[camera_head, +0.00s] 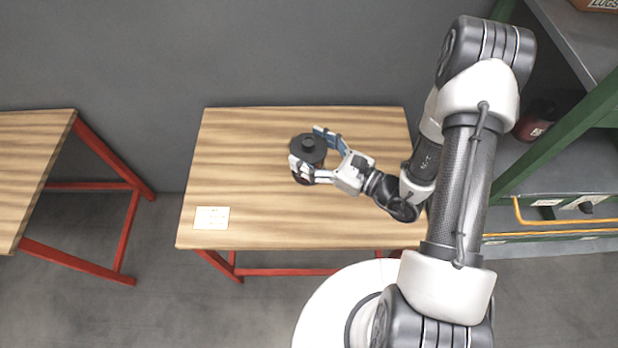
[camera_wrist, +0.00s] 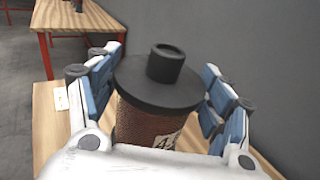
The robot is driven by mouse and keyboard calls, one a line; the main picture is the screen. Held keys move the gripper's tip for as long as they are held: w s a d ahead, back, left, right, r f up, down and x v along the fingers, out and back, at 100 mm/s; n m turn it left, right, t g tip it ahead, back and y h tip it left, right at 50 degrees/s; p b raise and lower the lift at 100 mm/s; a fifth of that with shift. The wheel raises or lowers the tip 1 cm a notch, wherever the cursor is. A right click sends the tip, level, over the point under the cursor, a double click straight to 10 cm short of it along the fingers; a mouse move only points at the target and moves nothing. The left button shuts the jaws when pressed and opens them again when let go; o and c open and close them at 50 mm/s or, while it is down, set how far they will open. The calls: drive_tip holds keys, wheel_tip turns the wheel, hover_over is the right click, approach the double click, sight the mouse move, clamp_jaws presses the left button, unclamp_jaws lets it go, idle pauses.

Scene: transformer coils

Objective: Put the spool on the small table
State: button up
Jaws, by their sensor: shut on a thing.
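The spool (camera_head: 308,147) has a black top flange with a short black hub and a brown wound body. It is upright, over the middle of the small wooden table (camera_head: 240,150) with red legs. My gripper (camera_head: 306,160) is shut on the spool, with a finger on either side of it. In the wrist view the spool (camera_wrist: 158,85) stands between the blue and white finger pads, with part of a pale label showing on its winding. The spool's underside is hidden, so I cannot tell whether it touches the tabletop.
A white card (camera_head: 211,218) lies at the table's front left. Another wooden table (camera_head: 30,160) with red legs stands at the left. A green-framed shelf (camera_head: 550,130) holding a dark red item (camera_head: 535,120) is at the right. The tabletop left of the spool is clear.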

wheel_tip(320, 180, down, 14)
drive_tip(key=b, duration=0.3)
drive_tip(key=shift+b, duration=0.3)
drive_tip(key=o, duration=1.1)
drive_tip(key=shift+f, duration=0.2)
drive_tip(key=o, duration=0.5)
drive_tip(key=shift+r, duration=0.1)
